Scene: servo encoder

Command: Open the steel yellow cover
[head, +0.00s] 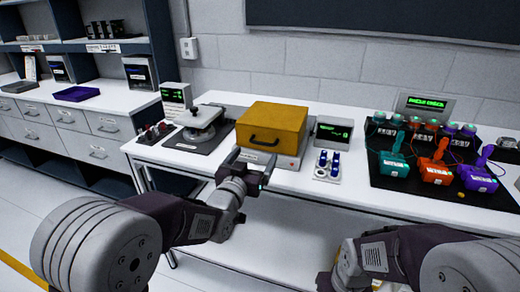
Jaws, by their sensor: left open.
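The yellow cover (274,126) is a box-like lid with a dark handle (264,142) on its front face. It sits closed on a light base (288,162) on the white table. My left gripper (252,160) is open in front of the cover, just below and left of the handle. I cannot tell whether a finger touches the cover. My right arm (395,255) comes in at the bottom right. Its gripper is not clearly visible.
A round device (203,122) stands left of the cover. A small display (333,132) and a white holder with blue-capped items (327,166) stand to its right. Coloured tools (434,168) lie on a black mat (385,182) further right. The table's front edge is close below.

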